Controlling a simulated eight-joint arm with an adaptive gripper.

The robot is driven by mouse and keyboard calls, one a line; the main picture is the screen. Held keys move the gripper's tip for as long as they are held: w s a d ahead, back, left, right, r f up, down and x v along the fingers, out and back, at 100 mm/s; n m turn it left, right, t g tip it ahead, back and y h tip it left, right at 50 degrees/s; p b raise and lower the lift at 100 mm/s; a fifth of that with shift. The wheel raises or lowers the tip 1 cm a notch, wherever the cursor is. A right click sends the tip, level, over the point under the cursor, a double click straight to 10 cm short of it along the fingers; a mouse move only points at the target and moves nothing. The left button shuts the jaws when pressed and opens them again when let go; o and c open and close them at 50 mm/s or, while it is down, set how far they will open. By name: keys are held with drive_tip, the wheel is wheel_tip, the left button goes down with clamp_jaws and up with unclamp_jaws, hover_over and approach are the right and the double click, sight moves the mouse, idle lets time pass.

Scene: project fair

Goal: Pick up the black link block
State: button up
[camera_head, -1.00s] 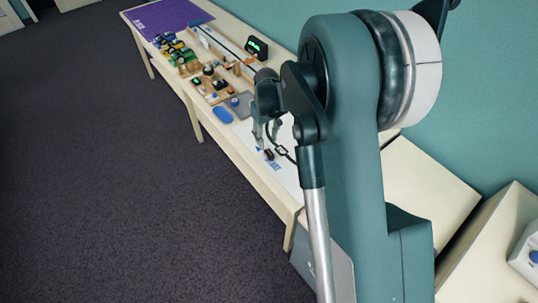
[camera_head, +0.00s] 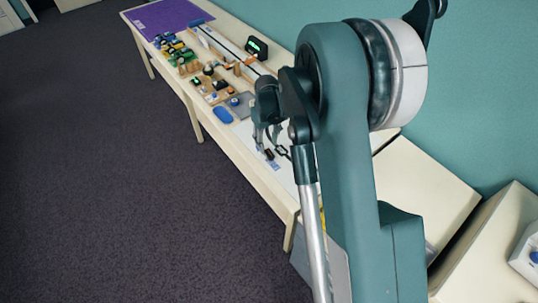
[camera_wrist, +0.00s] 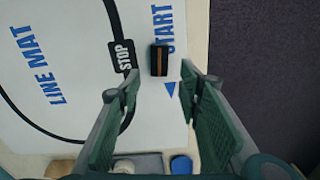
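The black link block (camera_wrist: 159,60), a small dark block with a brown stripe along its top, lies on the white line mat (camera_wrist: 55,60) beside the START lettering and right of the STOP label. It also shows as a small dark block in the head view (camera_head: 269,154). My gripper (camera_wrist: 158,74) is open, one green-padded finger on each side of the block's column in the wrist view. The gap between the fingers is empty. In the head view my gripper (camera_head: 267,141) hangs above the mat, near the block; the exact height is unclear.
A blue oval object (camera_head: 222,115) and a grey plate (camera_head: 240,105) lie just beyond the mat. Several small parts, wooden pieces and a green-lit display (camera_head: 257,47) stand farther along the table. The table edge borders dark carpet (camera_wrist: 262,70).

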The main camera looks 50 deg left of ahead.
sight(268, 149)
drive_tip(key=shift+f, duration=2.5)
drive_tip(key=shift+c, duration=0.3)
drive_tip(key=c, duration=0.9)
